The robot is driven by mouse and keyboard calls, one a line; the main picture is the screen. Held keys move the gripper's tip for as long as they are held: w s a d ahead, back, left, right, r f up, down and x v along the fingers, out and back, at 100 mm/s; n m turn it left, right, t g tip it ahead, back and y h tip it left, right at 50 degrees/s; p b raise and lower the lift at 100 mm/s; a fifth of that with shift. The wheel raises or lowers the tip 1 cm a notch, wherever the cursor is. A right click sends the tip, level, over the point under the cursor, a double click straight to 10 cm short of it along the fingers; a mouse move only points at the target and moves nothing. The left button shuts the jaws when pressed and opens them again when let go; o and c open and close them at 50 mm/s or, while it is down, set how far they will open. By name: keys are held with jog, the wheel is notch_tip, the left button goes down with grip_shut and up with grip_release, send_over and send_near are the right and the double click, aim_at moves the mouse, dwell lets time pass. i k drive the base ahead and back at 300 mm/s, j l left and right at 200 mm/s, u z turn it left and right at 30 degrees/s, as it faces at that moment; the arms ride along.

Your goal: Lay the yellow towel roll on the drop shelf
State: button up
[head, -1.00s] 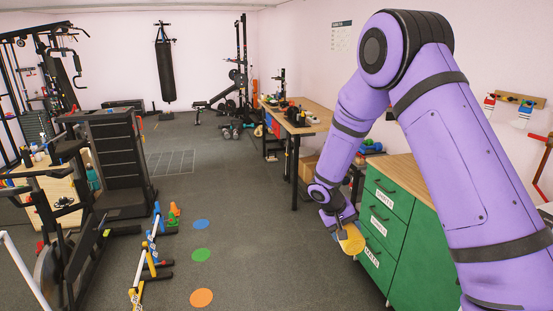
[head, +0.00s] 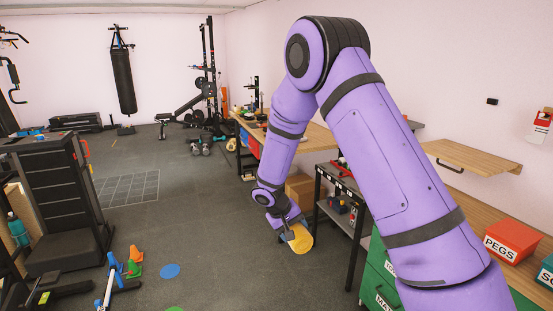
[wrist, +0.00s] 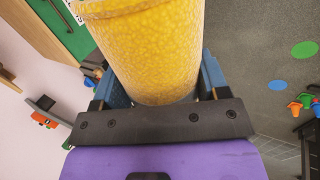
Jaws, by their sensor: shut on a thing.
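The yellow towel roll (head: 300,240) is in my gripper (head: 288,226), low over the floor in the head view. In the wrist view the roll (wrist: 160,50) fills the top middle, with a blue finger on each side of it, so my gripper (wrist: 163,85) is shut on it. A light wooden shelf (head: 470,157) with a bracket under it juts from the right wall; I take it to be the drop shelf. The roll is well apart from it, to the left and lower, and my arm stands between them in the picture.
A green cabinet (head: 381,275) with a wooden top carries a red PEGS box (head: 509,241) at lower right. A dark metal cart (head: 337,205) stands close right of the roll. A long wooden bench (head: 312,138) is behind my arm. The floor at left centre is open.

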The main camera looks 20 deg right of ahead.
aim_at(447, 149)
jog(key=i+u, duration=0.15)
jog(key=i, duration=0.6)
jog(key=i+l+u, duration=0.1)
jog(key=i, duration=0.65)
jog(key=i+j+z, duration=0.1)
jog(key=i+z, duration=0.25)
jog(key=i+j+z, duration=0.2)
jog(key=i+z, duration=0.2)
jog(key=z, duration=1.65)
